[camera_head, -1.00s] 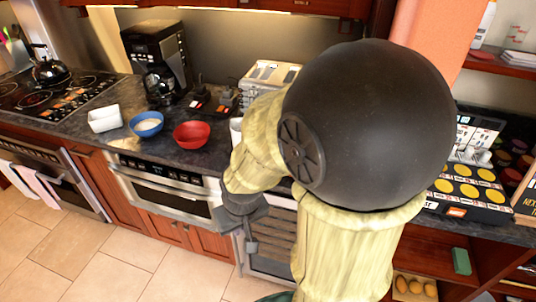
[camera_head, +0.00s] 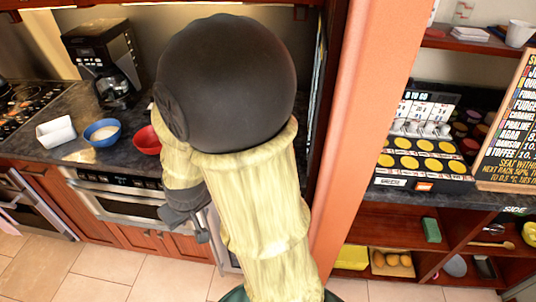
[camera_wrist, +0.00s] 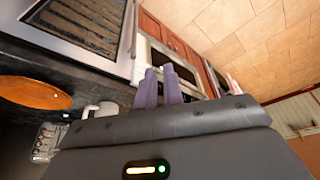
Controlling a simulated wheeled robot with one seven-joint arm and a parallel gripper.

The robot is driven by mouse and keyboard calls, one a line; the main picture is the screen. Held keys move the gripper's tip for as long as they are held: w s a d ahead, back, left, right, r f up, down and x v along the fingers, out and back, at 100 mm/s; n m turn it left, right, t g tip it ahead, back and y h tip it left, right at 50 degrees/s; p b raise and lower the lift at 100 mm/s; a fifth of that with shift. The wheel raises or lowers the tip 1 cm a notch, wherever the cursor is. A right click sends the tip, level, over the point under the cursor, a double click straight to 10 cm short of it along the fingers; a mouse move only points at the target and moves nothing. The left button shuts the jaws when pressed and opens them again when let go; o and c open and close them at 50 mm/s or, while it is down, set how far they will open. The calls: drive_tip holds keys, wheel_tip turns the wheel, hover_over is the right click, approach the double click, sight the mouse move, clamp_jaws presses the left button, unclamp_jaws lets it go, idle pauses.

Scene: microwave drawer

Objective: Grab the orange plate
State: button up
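The orange plate (camera_wrist: 36,92) lies flat on the dark counter at the left of the wrist view. It does not show in the head view, where my arm covers part of the counter. My gripper (camera_head: 203,225) hangs in front of the counter's cabinet fronts in the head view. Its two fingers also show in the wrist view (camera_wrist: 160,88), with a small gap and nothing between them. The plate is to the left of the fingers in that view, well apart from them.
A white mug (camera_wrist: 103,110) stands on the counter near the plate, with a toaster (camera_wrist: 45,143) beyond. A red bowl (camera_head: 147,140), blue bowl (camera_head: 102,132) and white dish (camera_head: 56,132) sit left of my arm. An orange pillar (camera_head: 356,150) rises to its right.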

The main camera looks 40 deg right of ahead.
drive_tip(key=w+d+f+n+t+h, duration=0.2)
drive_tip(key=w+d+f+h, duration=0.25)
drive_tip(key=w, duration=0.25)
drive_tip(key=s+d+r+n+g+h, duration=0.1)
drive_tip(key=s+d+n+g+h, duration=0.1)
drive_tip(key=d+h, duration=0.6)
drive_tip(key=shift+s+d+g+h+p, duration=0.4)
drive_tip(key=shift+s+d+p, duration=0.1)
drive_tip(key=shift+d, duration=0.7)
drive_tip(key=x, duration=1.2)
drive_tip(key=shift+f, duration=0.1)
